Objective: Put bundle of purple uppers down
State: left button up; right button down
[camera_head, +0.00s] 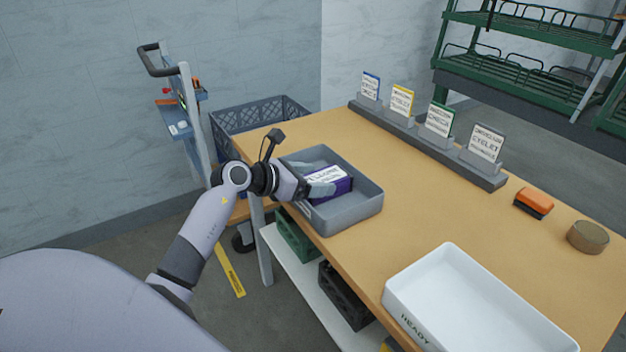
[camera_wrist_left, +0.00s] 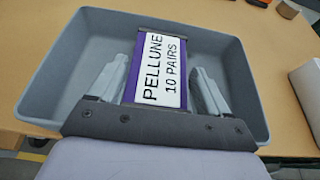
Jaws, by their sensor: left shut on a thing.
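The bundle of purple uppers (camera_head: 340,187) has a white label reading "PELLUNE 10 PAIRS". It is inside the grey tray (camera_head: 350,213) at the near left side of the table. My left gripper (camera_head: 318,182) reaches down into the tray and is shut on the bundle, one finger along each side. In the left wrist view the bundle (camera_wrist_left: 160,72) lies between the two fingers, with the grey tray (camera_wrist_left: 85,50) around it. Whether the bundle touches the tray floor cannot be told. My right gripper is not in view.
A white tray marked READY (camera_head: 455,260) stands at the near right of the table. A rack of label cards (camera_head: 425,140) runs along the back edge. An orange block (camera_head: 533,203) and a round brown tin (camera_head: 588,237) are at the right. The middle of the table is clear.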

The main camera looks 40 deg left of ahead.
pick_arm(q)
jog(key=shift+f, duration=0.1)
jog(key=o, duration=1.2)
jog(key=shift+o, duration=0.2)
jog(key=shift+r, duration=0.2)
jog(key=v, duration=1.2)
